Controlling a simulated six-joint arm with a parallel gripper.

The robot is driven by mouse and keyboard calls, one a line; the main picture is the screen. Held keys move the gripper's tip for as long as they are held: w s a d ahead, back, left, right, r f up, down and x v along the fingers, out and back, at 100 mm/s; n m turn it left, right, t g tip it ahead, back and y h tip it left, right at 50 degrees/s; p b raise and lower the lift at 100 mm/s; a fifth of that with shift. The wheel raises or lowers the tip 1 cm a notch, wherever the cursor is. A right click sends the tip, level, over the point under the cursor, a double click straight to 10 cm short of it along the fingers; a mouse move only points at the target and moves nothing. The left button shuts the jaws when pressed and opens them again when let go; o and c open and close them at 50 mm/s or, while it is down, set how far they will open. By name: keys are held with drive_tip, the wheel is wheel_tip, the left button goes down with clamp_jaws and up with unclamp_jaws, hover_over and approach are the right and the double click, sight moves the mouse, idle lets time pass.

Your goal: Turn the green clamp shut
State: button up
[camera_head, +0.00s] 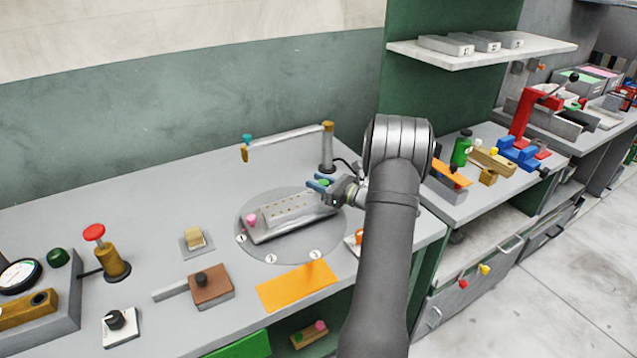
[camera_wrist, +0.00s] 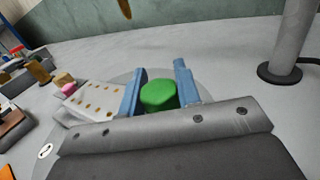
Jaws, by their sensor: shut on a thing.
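The green clamp (camera_wrist: 158,95) is a round green knob at the end of a pale block with rows of brown holes. In the wrist view it sits between the two blue fingers of my gripper (camera_wrist: 160,88), which are shut on it. In the head view my gripper (camera_head: 322,184) is at the right end of the pale block (camera_head: 292,210), and only a little green of the clamp (camera_head: 324,181) shows between the fingers. A pink knob (camera_head: 251,220) is at the block's left end. The clamp's underside is hidden.
The block lies on a round grey disc (camera_head: 290,250) with numbered marks. A post (camera_head: 327,150) with a horizontal arm stands behind it. An orange sheet (camera_head: 297,286) lies in front, and a brown block (camera_head: 211,287) with a black knob is to the left.

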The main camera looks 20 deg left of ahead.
drive_tip(key=shift+s+n+g, duration=0.2)
drive_tip(key=shift+n+g, duration=1.2)
drive_tip(key=shift+g, duration=0.75)
drive_tip(key=shift+s+n+g, duration=0.2)
drive_tip(key=shift+n+g, duration=1.2)
drive_tip(key=shift+g, duration=0.75)
drive_tip(key=o, duration=1)
drive_tip(key=shift+c, duration=0.2)
